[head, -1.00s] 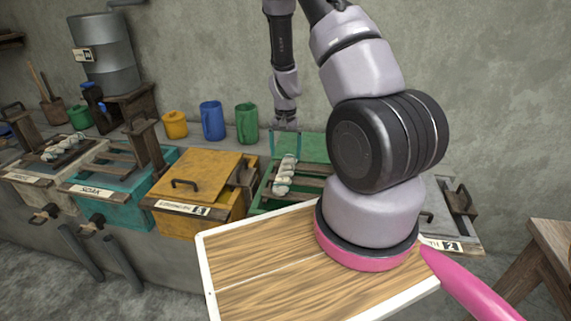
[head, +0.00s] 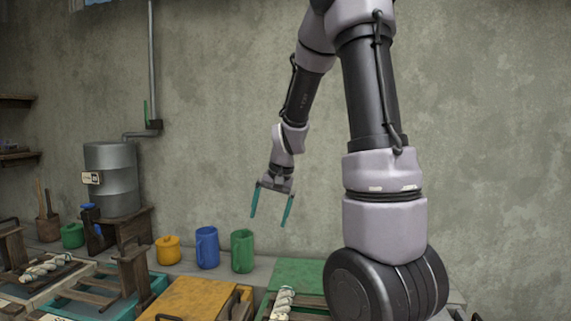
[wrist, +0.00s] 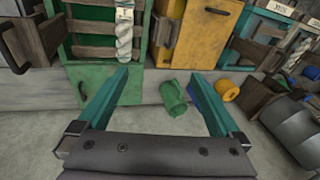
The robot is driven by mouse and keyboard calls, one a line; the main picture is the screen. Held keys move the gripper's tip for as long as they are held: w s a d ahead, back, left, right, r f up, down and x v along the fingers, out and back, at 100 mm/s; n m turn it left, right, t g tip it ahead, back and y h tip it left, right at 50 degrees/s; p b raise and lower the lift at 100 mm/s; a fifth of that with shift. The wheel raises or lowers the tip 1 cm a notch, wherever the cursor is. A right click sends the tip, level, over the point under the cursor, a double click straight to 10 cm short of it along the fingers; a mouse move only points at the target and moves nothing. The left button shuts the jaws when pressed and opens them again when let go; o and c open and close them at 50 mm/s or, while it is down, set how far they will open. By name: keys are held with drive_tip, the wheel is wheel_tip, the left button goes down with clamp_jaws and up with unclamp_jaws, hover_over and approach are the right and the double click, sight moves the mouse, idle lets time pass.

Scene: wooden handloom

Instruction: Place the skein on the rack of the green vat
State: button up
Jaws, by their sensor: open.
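A pale twisted skein (head: 283,303) lies on the wooden rack of the green vat (head: 303,270), cut off by the bottom of the head view. In the wrist view the skein (wrist: 124,38) rests across the dark slats of the rack, beside the vat's green panel (wrist: 98,86). My gripper (head: 269,218) is open and empty, its two teal fingers spread. It hangs in the air above the vat's back edge, clear of the skein. In the wrist view the fingers of my gripper (wrist: 160,76) have nothing between them.
A yellow vat (head: 190,298) with a lid stands left of the green one. A green jug (head: 242,251), blue jug (head: 207,248) and yellow pot (head: 168,250) stand behind. Another skein (head: 46,268) lies on a left rack. Air before the wall is free.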

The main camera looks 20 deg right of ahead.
drive_tip(key=s+a+r+n+t, duration=0.1)
drive_tip(key=s+a+r+t, duration=0.2)
drive_tip(key=s+r, duration=1.5)
drive_tip(key=shift+s+n+t, duration=0.4)
drive_tip(key=shift+t, duration=0.3)
